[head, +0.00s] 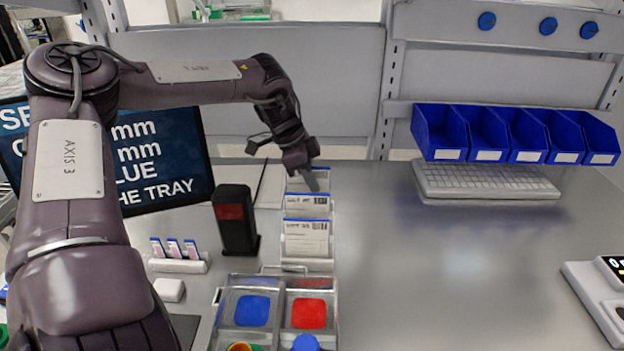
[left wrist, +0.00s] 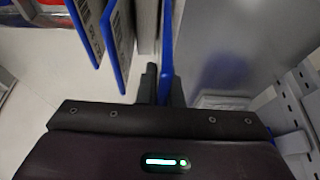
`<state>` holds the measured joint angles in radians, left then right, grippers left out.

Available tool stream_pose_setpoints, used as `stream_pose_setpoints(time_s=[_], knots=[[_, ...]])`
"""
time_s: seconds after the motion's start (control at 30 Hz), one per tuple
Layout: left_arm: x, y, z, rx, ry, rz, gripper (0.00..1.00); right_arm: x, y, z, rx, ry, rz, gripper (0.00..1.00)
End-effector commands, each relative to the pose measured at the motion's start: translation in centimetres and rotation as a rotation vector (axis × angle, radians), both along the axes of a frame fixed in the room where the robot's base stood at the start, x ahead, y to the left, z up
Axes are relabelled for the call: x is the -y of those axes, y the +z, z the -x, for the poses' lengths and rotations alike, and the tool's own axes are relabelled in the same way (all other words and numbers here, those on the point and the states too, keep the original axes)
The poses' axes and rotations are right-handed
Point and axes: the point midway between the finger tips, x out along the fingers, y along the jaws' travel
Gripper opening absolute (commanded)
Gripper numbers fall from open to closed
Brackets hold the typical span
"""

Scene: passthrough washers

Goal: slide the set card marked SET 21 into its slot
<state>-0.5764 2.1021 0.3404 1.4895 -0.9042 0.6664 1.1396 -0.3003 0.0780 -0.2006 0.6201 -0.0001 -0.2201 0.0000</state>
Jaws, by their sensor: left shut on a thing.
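My left gripper (head: 312,180) is at the back of a row of white, blue-topped cards. In the left wrist view its fingers (left wrist: 160,85) are shut on the blue edge of one card (left wrist: 167,45). In the head view the rearmost card (head: 300,184) is partly behind the fingers. A middle card (head: 305,206) and a front card (head: 306,240) stand upright in front of it, in a pale rack (head: 308,264). Two blue-edged cards (left wrist: 120,45) also show left of the fingers in the left wrist view. The card print is too small to read. My right gripper is out of view.
A black post with a red panel (head: 235,218) stands left of the rack. A tray (head: 277,281) with blue and red pads is in front. A keyboard (head: 485,180) lies under blue bins (head: 487,135) at right. The table between is clear.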

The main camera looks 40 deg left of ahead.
Motion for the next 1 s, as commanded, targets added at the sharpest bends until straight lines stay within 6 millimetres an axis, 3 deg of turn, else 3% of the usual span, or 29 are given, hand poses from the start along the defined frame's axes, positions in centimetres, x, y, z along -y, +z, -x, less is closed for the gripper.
stream_pose_setpoints(time_s=[0.27, 0.3, 0.47, 0.67, 0.83, 1.0], knots=[[0.01, -0.05, -0.01, 0.000, 0.000, 0.000, 0.00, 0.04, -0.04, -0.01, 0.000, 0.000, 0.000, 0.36], [0.01, -0.05, -0.01, 0.000, 0.000, 0.000, 0.11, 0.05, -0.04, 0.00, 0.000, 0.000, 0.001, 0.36], [0.00, -0.04, 0.00, 0.000, 0.000, 0.000, 0.31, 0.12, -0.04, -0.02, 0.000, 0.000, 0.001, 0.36], [-0.01, -0.06, 0.01, 0.000, 0.000, 0.000, 0.33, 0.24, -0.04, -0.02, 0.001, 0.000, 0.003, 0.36], [-0.01, -0.06, 0.01, 0.000, 0.000, 0.000, 0.55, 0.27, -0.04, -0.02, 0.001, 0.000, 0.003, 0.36], [0.00, -0.05, 0.00, 0.000, 0.000, 0.000, 0.57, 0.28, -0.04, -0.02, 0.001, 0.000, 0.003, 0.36]])
